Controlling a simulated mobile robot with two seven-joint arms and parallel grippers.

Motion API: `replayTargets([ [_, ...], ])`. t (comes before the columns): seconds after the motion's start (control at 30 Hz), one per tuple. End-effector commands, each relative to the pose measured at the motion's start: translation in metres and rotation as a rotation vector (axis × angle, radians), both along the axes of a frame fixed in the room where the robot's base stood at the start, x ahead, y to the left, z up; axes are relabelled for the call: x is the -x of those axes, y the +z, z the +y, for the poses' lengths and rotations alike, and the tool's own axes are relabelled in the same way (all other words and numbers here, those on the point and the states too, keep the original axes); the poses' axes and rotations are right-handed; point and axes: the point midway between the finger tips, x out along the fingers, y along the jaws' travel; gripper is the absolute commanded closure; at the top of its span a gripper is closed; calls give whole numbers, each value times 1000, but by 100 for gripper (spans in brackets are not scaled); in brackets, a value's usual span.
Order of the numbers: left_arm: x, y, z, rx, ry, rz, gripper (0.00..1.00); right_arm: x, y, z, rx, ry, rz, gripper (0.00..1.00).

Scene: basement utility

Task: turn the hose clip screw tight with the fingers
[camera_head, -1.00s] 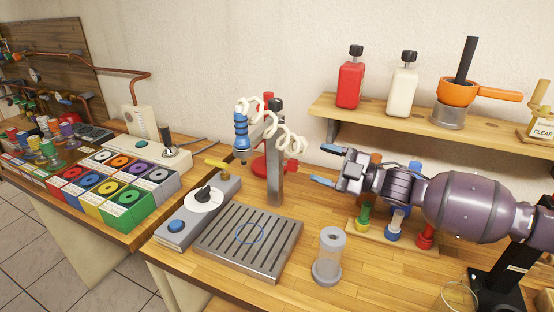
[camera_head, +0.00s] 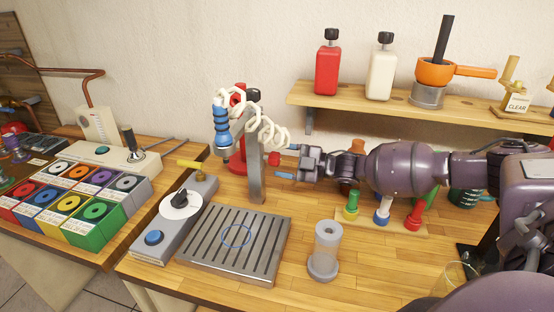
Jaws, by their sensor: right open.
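A grey metal post (camera_head: 256,170) stands behind the slotted tray, with a coiled cream hose (camera_head: 262,125) and a blue ribbed nozzle (camera_head: 222,126) at its top. A small red knob (camera_head: 273,158) sticks out at the post's right side; it may be the hose clip screw, but I cannot make out the clip itself. My right gripper (camera_head: 287,161) reaches in from the right with its blue-tipped fingers open, one above the other. Its tips are just right of the red knob, apparently around its level, and I see no contact. My left gripper is not in view.
Coloured plungers on a wooden rack (camera_head: 375,222) sit under my right arm. A shelf (camera_head: 350,100) with bottles is above. Bare wood lies between tray and cylinder.

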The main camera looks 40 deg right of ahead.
Motion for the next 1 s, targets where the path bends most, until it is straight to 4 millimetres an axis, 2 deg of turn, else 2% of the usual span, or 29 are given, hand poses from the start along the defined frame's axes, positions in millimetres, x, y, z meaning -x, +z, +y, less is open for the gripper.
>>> replayTargets([
  [0.2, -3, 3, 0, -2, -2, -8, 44, -13, 0, 11, 0, -1, 1, 34],
  [0.57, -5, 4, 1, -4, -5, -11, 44, -16, 0, 13, 0, -1, 1, 35],
  [0.87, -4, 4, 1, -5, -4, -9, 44, -15, 0, 13, 0, -1, 1, 81],
  [1.0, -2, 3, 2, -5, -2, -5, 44, -15, 0, 13, -3, -1, 3, 83],
])
